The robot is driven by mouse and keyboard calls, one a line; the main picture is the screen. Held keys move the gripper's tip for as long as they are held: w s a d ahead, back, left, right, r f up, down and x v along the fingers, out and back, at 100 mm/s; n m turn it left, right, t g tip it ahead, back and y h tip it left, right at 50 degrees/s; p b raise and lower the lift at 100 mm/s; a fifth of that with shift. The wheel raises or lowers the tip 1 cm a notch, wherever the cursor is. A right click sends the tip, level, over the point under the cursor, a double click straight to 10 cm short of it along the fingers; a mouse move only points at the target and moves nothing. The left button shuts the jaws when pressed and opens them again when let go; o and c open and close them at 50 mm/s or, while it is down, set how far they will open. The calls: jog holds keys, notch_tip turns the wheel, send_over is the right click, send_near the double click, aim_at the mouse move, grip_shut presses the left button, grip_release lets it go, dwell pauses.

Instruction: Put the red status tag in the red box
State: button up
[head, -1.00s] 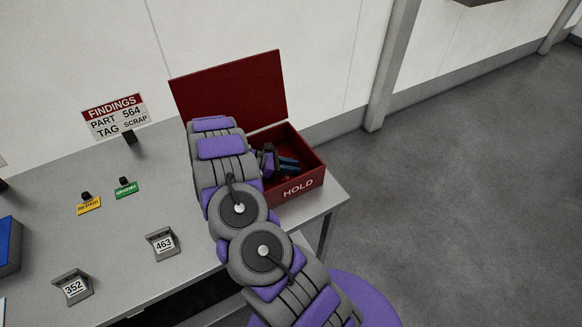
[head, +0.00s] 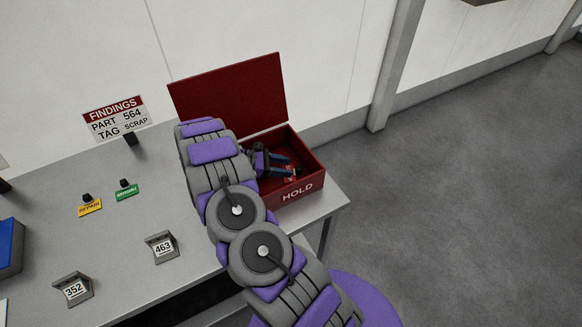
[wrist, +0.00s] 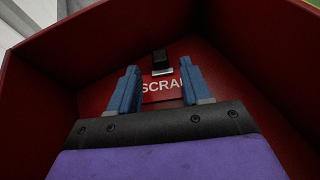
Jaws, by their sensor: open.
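The red box (head: 311,186), marked HOLD, stands at the right end of the table with its lid raised at the back. My gripper (head: 284,167) is inside the box opening, reaching in from the left. In the wrist view my gripper (wrist: 154,88) is open, its two blue fingers apart. The red status tag (wrist: 163,88), lettered SCRAP, lies inside the box beyond and between the fingers, with a black knob on it. Its last letter is partly hidden by the right finger. In the head view a bit of the tag (head: 290,174) shows near the fingertips.
A yellow REPAIR tag (head: 90,207) and a green tag (head: 127,192) lie on the grey table (head: 120,230). Number stands 463 (head: 162,247) and 352 (head: 73,289) are nearer the front. A FINDINGS sign (head: 117,119) stands at the back. A blue object (head: 8,247) is at far left.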

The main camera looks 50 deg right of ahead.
jog(key=v, duration=0.4)
jog(key=shift+s+a+r, duration=0.15)
jog(key=shift+a, duration=0.15)
jog(key=shift+m+t+y, duration=0.4)
jog(key=shift+t+y, duration=0.1)
jog(key=shift+y, duration=0.2)
jog(key=a+r, duration=0.3)
jog(key=shift+s+a+r, duration=0.15)
jog(key=shift+a, duration=0.15)
jog(key=s+a+r+m+t+y, duration=0.1)
jog(key=s+a+r+y, duration=0.15)
jog(key=a+r, duration=0.35)
jog(key=s+a+r+m+t+y, duration=0.1)
jog(key=s+a+r+m, duration=0.1)
jog(key=s+a+r, duration=0.3)
jog(key=s+a+r+m+t+y, duration=0.2)
jog(key=s+a, duration=0.5)
jog(key=s, duration=0.4)
jog(key=s+a+r+m+t+y, duration=0.2)
jog(key=s+a+r, duration=0.5)
jog(key=s, duration=0.4)
jog(key=shift+a+m+y, duration=0.5)
jog(key=shift+m+y, duration=0.25)
jog(key=shift+m, duration=0.35)
